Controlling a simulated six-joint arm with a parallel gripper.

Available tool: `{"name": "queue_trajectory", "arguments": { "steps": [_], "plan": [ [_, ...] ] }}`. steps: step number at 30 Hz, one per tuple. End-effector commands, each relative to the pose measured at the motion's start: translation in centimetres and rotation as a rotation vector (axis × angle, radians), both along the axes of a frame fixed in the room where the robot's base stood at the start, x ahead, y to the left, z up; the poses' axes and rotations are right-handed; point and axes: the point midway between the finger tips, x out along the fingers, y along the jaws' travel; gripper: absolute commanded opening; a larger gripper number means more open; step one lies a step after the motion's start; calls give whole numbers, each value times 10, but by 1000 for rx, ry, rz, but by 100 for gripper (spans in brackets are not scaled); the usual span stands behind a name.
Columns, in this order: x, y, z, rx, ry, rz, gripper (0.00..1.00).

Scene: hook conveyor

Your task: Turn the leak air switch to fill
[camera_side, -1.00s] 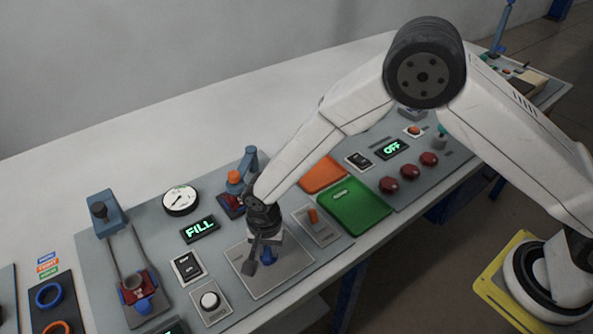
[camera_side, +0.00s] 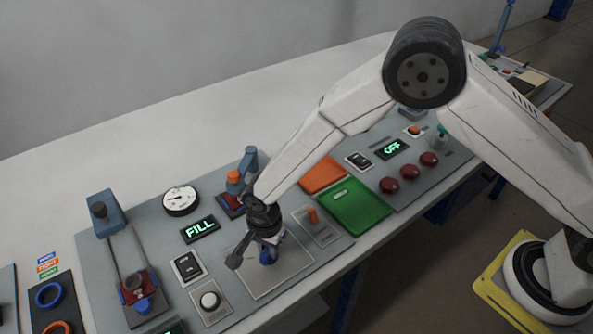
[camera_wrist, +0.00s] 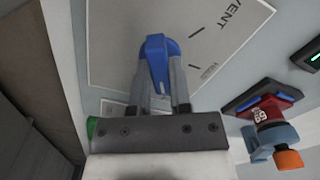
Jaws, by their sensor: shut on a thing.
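The leak air switch has a blue knob (camera_wrist: 155,52) on a grey square plate (camera_wrist: 110,40) marked VENT. In the side view the blue knob (camera_side: 267,256) sits low under my gripper, partly hidden by it. My gripper (camera_side: 265,248) points down over the plate and is shut on the blue knob. In the wrist view my gripper's two fingers (camera_wrist: 162,85) stand on either side of the knob. The green display (camera_side: 200,229) left of the switch reads FILL.
A round gauge (camera_side: 181,201) and a small black rocker switch (camera_side: 187,267) are left of my gripper. A white round button (camera_side: 210,301) is in front. An orange-topped blue clamp (camera_side: 234,178) stands close behind. Green (camera_side: 353,205) and orange (camera_side: 324,174) pads lie right.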

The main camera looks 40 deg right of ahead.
Motion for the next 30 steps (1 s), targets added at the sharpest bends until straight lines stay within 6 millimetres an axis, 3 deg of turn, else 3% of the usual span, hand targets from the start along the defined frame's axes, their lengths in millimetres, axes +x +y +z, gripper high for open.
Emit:
{"name": "queue_trajectory", "arguments": {
  "steps": [1,4,19,30],
  "plan": [
    [0,0,0,0,1,-3,27],
    [0,0,0,1,0,-2,59],
    [0,0,5,0,-1,0,59],
    [1,1,43,2,-2,0,59]
  ]
}}
